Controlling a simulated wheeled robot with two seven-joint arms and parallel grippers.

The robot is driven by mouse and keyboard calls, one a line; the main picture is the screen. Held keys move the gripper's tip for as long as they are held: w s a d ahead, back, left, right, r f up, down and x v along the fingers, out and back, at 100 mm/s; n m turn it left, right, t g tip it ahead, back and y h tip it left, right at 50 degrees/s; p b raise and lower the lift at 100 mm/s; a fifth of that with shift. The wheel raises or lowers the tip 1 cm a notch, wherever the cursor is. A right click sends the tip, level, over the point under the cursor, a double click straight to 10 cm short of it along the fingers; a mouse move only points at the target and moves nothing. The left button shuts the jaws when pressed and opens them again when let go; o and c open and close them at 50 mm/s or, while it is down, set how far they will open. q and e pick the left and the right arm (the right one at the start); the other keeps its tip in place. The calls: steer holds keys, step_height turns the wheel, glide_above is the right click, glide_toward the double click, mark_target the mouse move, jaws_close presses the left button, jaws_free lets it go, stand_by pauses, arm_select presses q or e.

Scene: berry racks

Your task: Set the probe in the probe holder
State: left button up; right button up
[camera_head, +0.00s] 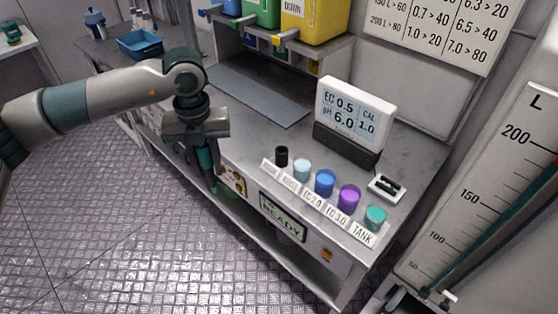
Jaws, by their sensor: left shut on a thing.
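My left gripper (212,183) points down at the front edge of the bench, left of the row of cups. It is shut on a slim thing, most likely the probe, which the dark fingers largely hide. A short black cylinder (281,156), which looks like the probe holder, stands upright at the left end of the row, behind a small label too blurred to read surely. The gripper is apart from it, to its left. My right gripper is not in view.
Pale (302,168), blue (325,182), purple (348,197) and green (375,217) cups follow the black cylinder in a row. A meter (353,118) stands behind them. A small white tray (399,190) sits at right. The bench top (240,137) is clear left of the row.

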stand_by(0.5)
arm_select(q)
steer(key=m, duration=0.2)
steer(key=s+m, duration=0.1)
steer(key=m, duration=0.1)
steer(key=shift+s+a+f, duration=0.1)
steer(key=shift+a+f, duration=0.15)
steer(key=shift+f, duration=0.1)
steer(key=s+a+f+m+b, duration=0.1)
steer(key=s+m, duration=0.4)
steer(key=m, duration=1.1)
steer(key=s+a+f+m+b, duration=0.2)
steer(key=s+m, duration=0.3)
steer(key=m, duration=1.2)
steer(key=shift+s+a+f+b, duration=0.2)
steer(key=shift+f+b, duration=0.25)
steer(key=shift+f, duration=0.3)
